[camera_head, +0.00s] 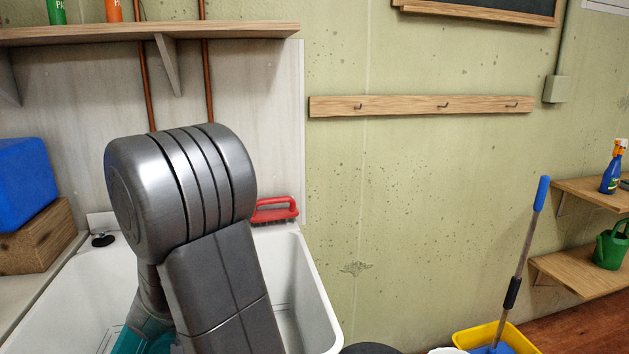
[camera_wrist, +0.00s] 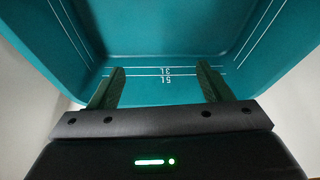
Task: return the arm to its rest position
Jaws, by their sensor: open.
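My arm fills the left of the head view and reaches down into the white sink (camera_head: 318,290). My gripper (camera_wrist: 160,72) shows in the wrist view. Its two fingers are spread apart with nothing between them. A teal bucket (camera_wrist: 165,30) with white volume lines and marks fills the wrist view in front of the fingers. I cannot tell whether the fingers touch it. In the head view a small part of the teal bucket (camera_head: 112,341) shows in the sink at the bottom left; my arm hides the rest and the gripper.
A wooden shelf (camera_head: 250,30) hangs above the arm. A red brush (camera_head: 274,212) lies on the sink's back rim, close to the arm. A blue box (camera_head: 25,180) sits on a wooden block (camera_head: 40,237) at left. A yellow mop bucket (camera_head: 512,342) stands at right.

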